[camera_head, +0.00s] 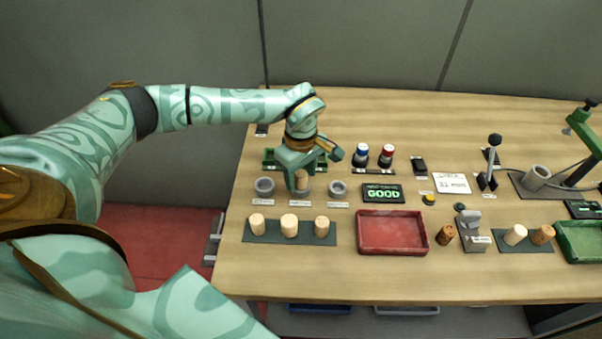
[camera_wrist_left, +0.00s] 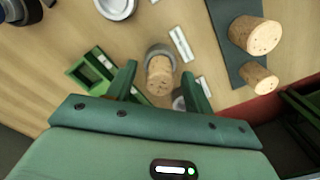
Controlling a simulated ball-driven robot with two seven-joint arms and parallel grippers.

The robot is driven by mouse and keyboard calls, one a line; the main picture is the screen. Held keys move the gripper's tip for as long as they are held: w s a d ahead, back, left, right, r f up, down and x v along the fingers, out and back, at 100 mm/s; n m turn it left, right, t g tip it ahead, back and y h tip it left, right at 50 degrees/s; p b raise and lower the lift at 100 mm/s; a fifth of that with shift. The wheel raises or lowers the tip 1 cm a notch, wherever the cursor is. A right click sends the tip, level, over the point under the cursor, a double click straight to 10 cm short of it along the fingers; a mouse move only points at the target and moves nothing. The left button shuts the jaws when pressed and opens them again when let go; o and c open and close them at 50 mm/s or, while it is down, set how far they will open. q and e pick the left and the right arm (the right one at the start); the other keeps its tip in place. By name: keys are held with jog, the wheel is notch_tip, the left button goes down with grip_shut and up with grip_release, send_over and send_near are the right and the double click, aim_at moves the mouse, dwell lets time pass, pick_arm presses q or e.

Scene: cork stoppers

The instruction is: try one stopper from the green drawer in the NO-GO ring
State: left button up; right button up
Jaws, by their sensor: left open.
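My left gripper (camera_head: 300,182) is over the row of grey rings, pointing down. In the left wrist view its fingers (camera_wrist_left: 159,72) are open on either side of a cork stopper (camera_wrist_left: 159,78). The stopper is at the middle ring (camera_wrist_left: 160,50), which shows partly behind it; how deep it sits I cannot tell. The stopper also shows in the head view (camera_head: 301,180). A left ring (camera_head: 264,186) and a right ring (camera_head: 338,188) stand empty. The ring labels are too small to read. A green holder (camera_head: 268,158) lies behind the gripper; I cannot tell whether it is the green drawer.
Several stoppers stand on a dark mat (camera_head: 270,238) in front. A red tray (camera_head: 392,247) lies to the right, a green tray (camera_head: 566,250) at the far right. A display (camera_head: 383,194) reads GOOD. A lever (camera_head: 492,160) and a green stand (camera_head: 583,130) rise at right.

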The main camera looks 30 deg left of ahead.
pick_arm(q)
notch_tip(320, 180, up, 16)
jog(key=p, duration=0.3)
dwell(0.9)
